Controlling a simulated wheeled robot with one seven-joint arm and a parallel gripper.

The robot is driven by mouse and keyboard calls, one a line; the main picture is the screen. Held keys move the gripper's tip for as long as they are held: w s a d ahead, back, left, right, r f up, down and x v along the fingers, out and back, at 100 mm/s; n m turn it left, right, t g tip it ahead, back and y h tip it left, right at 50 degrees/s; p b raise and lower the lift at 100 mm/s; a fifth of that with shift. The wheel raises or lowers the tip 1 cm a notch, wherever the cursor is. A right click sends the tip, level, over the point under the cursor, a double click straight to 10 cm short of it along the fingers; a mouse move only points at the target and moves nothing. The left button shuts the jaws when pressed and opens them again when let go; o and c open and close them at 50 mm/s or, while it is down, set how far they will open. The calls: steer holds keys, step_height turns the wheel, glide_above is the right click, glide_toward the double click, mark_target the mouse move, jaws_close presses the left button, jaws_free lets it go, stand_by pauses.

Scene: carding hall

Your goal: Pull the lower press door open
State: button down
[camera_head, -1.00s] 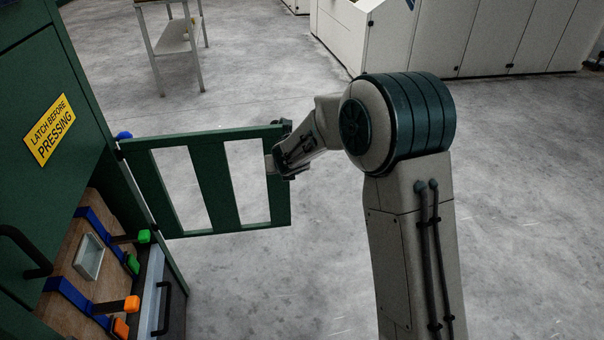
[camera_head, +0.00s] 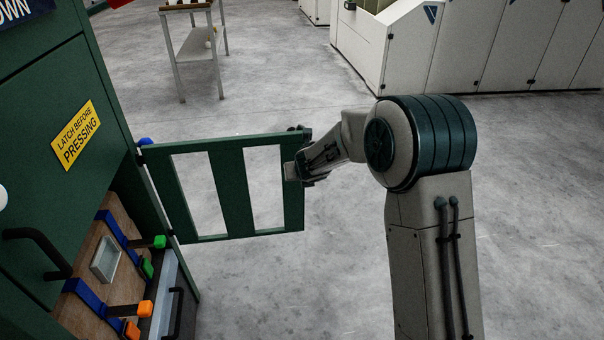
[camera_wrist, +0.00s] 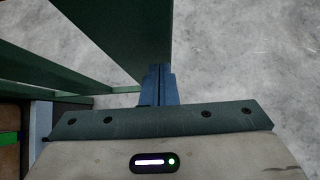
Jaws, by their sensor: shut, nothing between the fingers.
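The lower press door (camera_head: 236,190) is a green frame with two open slots. It stands swung out from the green press, hinged at its left edge in the head view. My gripper (camera_head: 294,171) is at the door's free right edge, with its fingers shut and nothing held. In the wrist view the shut fingers (camera_wrist: 158,86) lie beside the door's end bar (camera_wrist: 130,35); whether they touch it I cannot tell.
The green press (camera_head: 60,150) stands at the left with a yellow latch sign (camera_head: 76,135). Inside are blue straps with green and orange ends (camera_head: 145,308). A black handle (camera_head: 38,250) juts out. A table (camera_head: 196,45) and white machines (camera_head: 450,50) stand behind. Grey floor is clear around the door.

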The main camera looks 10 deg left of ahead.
steer(key=s+d+f+p+v, duration=0.1)
steer(key=s+f+p+v, duration=0.1)
steer(key=v, duration=1)
steer(key=s+d+r+m+h+p, duration=0.3)
steer(key=s+d+r+m+p, duration=0.1)
steer(key=d+r+m, duration=0.45)
steer(key=s+d+r+m+h+p, duration=0.2)
steer(key=s+d+r+m+p, duration=0.15)
steer(key=d+r+m, duration=0.55)
steer(key=s+d+r+m+g+y+p, duration=0.1)
steer(key=s+r+m+g+p, duration=0.2)
steer(key=s+m, duration=0.7)
steer(key=s+d+r+m+g+y+p, duration=0.1)
steer(key=s+d+r+m+g+p, duration=0.1)
steer(key=s+m+p, duration=0.4)
steer(key=s+r+m, duration=0.1)
steer(key=s+m, duration=0.3)
steer(key=m, duration=0.2)
steer(key=shift+s+g+y+p, duration=0.2)
steer(key=shift+g+y+p, duration=0.1)
steer(key=shift+g+p, duration=0.1)
steer(key=shift+w+a, duration=0.1)
